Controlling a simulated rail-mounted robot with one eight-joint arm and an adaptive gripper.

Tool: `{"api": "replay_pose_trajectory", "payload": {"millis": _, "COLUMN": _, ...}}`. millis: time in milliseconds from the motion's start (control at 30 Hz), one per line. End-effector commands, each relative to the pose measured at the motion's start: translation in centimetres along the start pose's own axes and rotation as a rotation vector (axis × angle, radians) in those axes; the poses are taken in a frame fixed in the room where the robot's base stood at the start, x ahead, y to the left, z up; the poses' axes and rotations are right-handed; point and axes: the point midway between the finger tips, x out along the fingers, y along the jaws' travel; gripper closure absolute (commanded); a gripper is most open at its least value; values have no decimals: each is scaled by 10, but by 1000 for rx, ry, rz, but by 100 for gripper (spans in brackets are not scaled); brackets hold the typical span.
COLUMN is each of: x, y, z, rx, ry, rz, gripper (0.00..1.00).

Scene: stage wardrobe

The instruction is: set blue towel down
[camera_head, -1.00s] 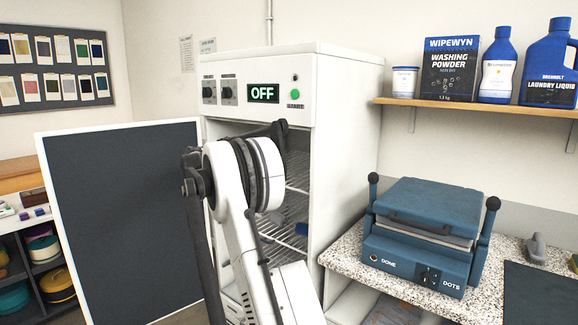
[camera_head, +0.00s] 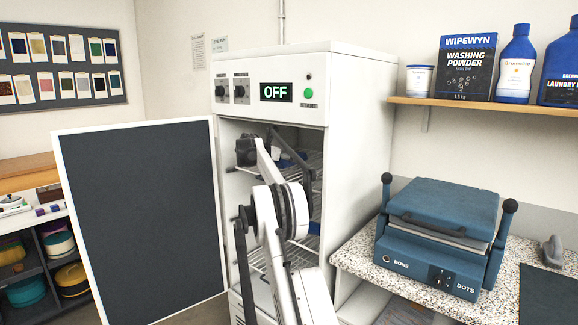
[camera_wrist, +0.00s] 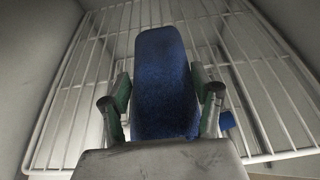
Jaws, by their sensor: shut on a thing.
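The blue towel (camera_wrist: 163,80) is in my gripper (camera_wrist: 162,92), between its two fingers in the wrist view. The towel lies over a white wire shelf (camera_wrist: 75,105); whether it touches the bars I cannot tell. A small blue patch (camera_wrist: 227,120) shows right of the right finger; I cannot tell if it is the same towel. In the head view my arm reaches into the open white cabinet (camera_head: 360,130). Some blue (camera_head: 289,160) shows at its upper shelf, and my arm hides most of the gripper.
The cabinet's dark-faced door (camera_head: 140,220) stands open at the left. Its display (camera_head: 276,92) reads OFF. A blue press (camera_head: 440,235) stands on the speckled counter (camera_head: 362,258) at the right. A shelf (camera_head: 480,105) with washing products hangs above it.

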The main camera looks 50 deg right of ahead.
Motion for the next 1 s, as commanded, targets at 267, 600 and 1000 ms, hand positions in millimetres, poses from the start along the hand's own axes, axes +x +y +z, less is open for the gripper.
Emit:
{"api": "replay_pose_trajectory", "payload": {"millis": 267, "x": 16, "y": 0, "z": 6, "rx": 1, "ry": 0, "rz": 1, "gripper": 71}}
{"api": "replay_pose_trajectory", "payload": {"millis": 600, "x": 29, "y": 0, "z": -26, "rx": 1, "ry": 0, "rz": 1, "gripper": 71}}
{"api": "replay_pose_trajectory", "payload": {"millis": 1000, "x": 30, "y": 0, "z": -28, "rx": 1, "ry": 0, "rz": 1, "gripper": 36}}
